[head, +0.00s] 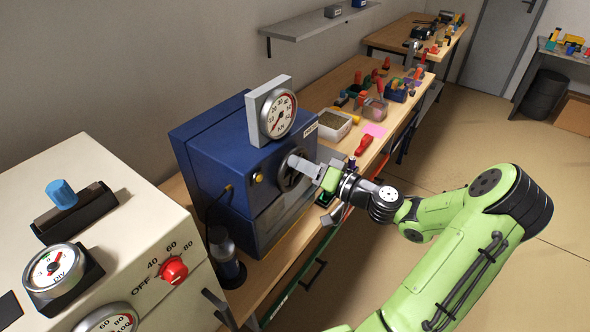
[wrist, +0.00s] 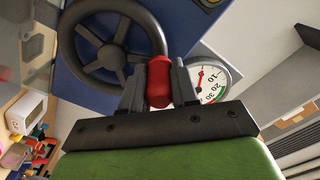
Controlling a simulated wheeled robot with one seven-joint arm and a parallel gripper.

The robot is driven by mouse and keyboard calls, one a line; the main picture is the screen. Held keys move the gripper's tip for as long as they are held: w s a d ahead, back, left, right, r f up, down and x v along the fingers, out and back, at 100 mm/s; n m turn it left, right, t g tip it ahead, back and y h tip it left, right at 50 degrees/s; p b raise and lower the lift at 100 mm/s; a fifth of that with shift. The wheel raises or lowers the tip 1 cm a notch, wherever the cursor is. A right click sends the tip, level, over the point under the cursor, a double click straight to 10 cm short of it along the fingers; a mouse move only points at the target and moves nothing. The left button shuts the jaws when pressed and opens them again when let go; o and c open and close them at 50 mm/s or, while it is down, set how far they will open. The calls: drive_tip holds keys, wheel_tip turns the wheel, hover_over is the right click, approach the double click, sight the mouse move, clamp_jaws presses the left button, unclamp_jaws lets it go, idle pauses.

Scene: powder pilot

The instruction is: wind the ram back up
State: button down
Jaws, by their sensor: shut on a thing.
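A blue press-like machine (head: 222,150) stands on the bench, with a dark spoked handwheel (head: 287,181) on its front face. The wheel (wrist: 112,57) fills the upper left of the wrist view and has a red knob (wrist: 159,84) at its rim. My gripper (head: 312,166) is at the wheel, its fingers (wrist: 158,78) shut on the red knob from both sides. The knob is hidden by the gripper in the head view. A round white gauge (head: 282,113) sits on top of the machine and also shows beside the knob in the wrist view (wrist: 214,78). The ram itself is not visible.
A cream cabinet (head: 130,225) with a blue knob, dials and a red selector (head: 173,270) stands at the near left. A dark bottle-like object (head: 226,255) stands beside the machine. A tray (head: 333,124) and several coloured items crowd the bench behind. The floor at right is open.

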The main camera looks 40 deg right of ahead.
sight(305, 154)
drive_tip(key=d, duration=0.1)
drive_tip(key=w+d, duration=0.1)
drive_tip(key=d, duration=0.1)
drive_tip(key=shift+d+f+p, duration=0.2)
drive_tip(key=shift+d+p, duration=0.05)
drive_tip(key=shift+p, duration=0.15)
drive_tip(key=shift+w+d+f+b, duration=0.2)
drive_tip(key=shift+d+f+b, duration=0.1)
drive_tip(key=shift+d+f, duration=0.15)
drive_tip(key=shift+w+d+f+b, duration=0.15)
drive_tip(key=shift+d+f+b, duration=0.15)
drive_tip(key=shift+d+f, duration=0.15)
drive_tip(key=shift+w+d+f, duration=0.15)
drive_tip(key=shift+d, duration=0.2)
